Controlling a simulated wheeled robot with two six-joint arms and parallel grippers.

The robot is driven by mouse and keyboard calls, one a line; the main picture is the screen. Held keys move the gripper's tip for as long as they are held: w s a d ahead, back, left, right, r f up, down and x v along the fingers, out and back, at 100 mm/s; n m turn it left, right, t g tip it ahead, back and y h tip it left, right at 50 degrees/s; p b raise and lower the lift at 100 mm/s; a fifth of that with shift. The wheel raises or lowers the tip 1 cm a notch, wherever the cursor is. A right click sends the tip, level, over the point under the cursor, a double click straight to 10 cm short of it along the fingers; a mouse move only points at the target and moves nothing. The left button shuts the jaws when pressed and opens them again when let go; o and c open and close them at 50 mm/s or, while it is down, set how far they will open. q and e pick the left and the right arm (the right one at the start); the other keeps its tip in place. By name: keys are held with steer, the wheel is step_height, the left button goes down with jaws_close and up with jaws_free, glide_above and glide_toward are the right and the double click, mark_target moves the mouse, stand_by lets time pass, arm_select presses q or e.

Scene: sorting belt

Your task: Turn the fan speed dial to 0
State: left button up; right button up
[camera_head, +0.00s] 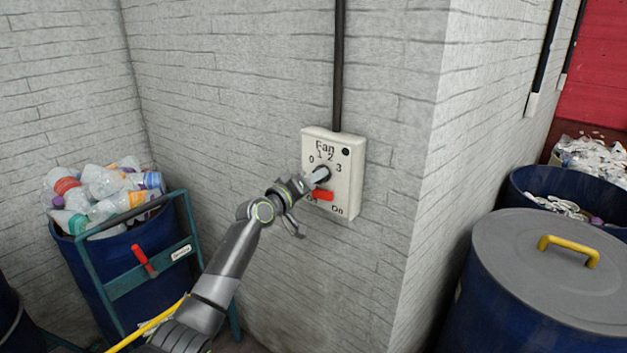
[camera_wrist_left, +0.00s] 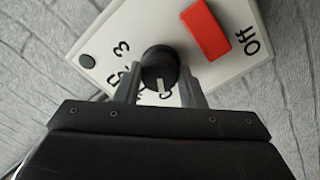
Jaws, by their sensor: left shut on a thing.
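The fan panel (camera_head: 346,190) is a cream plate on the brick wall, marked 0, 1, 2, 3 with Off and On below. Its black round dial (camera_wrist_left: 160,64) shows a white pointer mark facing down in the left wrist view. My left gripper (camera_head: 319,177) is at the dial, its fingers (camera_wrist_left: 160,82) closed on either side of it. The mark faces a character partly hidden by my gripper, so I cannot read the setting exactly. In the head view my gripper mostly covers the dial. The red switch (camera_head: 322,196) sits below the dial, clear of the fingers.
A black conduit (camera_head: 338,70) runs up from the panel. A blue bin of plastic bottles (camera_head: 105,190) in a teal-framed cart stands at left. A lidded drum (camera_head: 540,260) and an open blue bin (camera_head: 570,190) stand right of the wall corner.

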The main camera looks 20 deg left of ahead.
arm_select(q)
steer(key=o, duration=1)
steer(key=b+v, duration=0.3)
steer(key=v, duration=1.4)
steer(key=shift+s+a, duration=0.15)
steer(key=shift+s, duration=0.05)
